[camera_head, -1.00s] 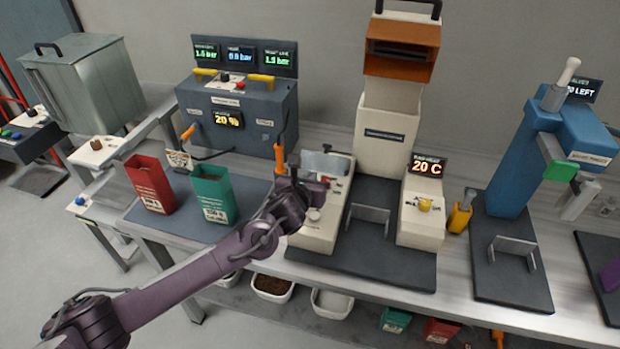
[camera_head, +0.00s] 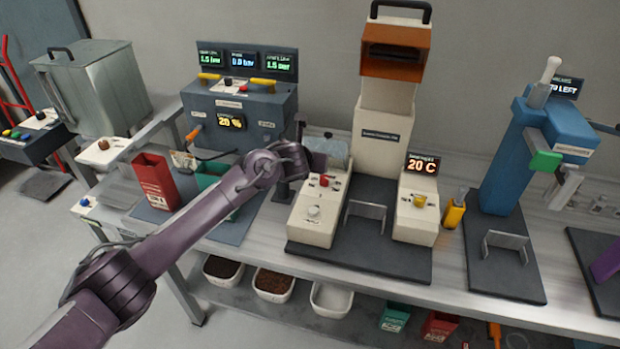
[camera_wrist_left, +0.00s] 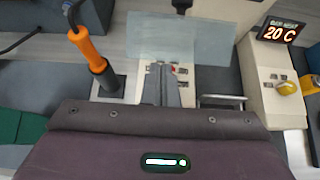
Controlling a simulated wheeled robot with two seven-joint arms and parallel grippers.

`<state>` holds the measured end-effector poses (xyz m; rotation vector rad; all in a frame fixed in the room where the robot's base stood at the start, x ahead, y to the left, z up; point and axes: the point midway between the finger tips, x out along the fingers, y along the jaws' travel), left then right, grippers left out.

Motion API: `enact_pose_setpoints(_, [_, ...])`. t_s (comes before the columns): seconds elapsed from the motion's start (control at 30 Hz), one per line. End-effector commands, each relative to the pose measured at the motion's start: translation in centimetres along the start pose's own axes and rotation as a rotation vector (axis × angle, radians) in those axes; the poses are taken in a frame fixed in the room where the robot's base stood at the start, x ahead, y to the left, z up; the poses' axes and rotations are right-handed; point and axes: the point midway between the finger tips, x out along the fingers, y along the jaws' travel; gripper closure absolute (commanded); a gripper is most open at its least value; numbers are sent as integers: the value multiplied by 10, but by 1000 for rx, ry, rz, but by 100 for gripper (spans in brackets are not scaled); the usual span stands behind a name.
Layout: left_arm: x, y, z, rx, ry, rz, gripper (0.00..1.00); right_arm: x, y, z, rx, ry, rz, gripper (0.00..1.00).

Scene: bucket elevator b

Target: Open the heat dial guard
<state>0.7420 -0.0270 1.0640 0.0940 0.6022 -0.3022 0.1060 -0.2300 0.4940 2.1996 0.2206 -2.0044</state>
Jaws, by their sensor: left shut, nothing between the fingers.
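The heat dial guard is a clear, greenish flap (camera_head: 338,152) at the back end of the cream control block (camera_head: 320,225) left of the cream sealing tower. It looks raised and tilted, leaving the block's red knob (camera_head: 325,181) and pale round dial (camera_head: 313,211) uncovered. In the left wrist view the flap (camera_wrist_left: 175,38) shows as a pale see-through sheet beyond my fingers. My left gripper (camera_head: 317,161) is shut and empty beside the flap; its fingers (camera_wrist_left: 161,85) point toward the block. I cannot tell if they touch the flap. My right gripper is not in view.
An orange-handled lever (camera_wrist_left: 88,50) stands left of my gripper. The grey gauge box (camera_head: 240,115) is behind it. A red bag (camera_head: 155,182) and green bag (camera_head: 212,183) stand left, the green one partly behind my arm. A yellow dial (camera_head: 419,201) sits on the right block.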

Motion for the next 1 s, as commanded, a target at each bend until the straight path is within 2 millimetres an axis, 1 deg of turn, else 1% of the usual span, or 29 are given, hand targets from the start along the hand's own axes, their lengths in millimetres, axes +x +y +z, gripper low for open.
enact_pose_setpoints(0.03, [2,0,14,-1,31,1,100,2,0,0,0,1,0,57])
enact_pose_setpoints(0.13, [5,3,27,2,40,3,100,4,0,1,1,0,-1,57])
enact_pose_setpoints(0.23, [5,3,34,1,41,0,100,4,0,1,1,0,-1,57])
enact_pose_setpoints(0.53, [5,2,34,1,41,-1,100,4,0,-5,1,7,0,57])
enact_pose_setpoints(1.0, [5,3,33,2,41,-1,100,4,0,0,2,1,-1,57])
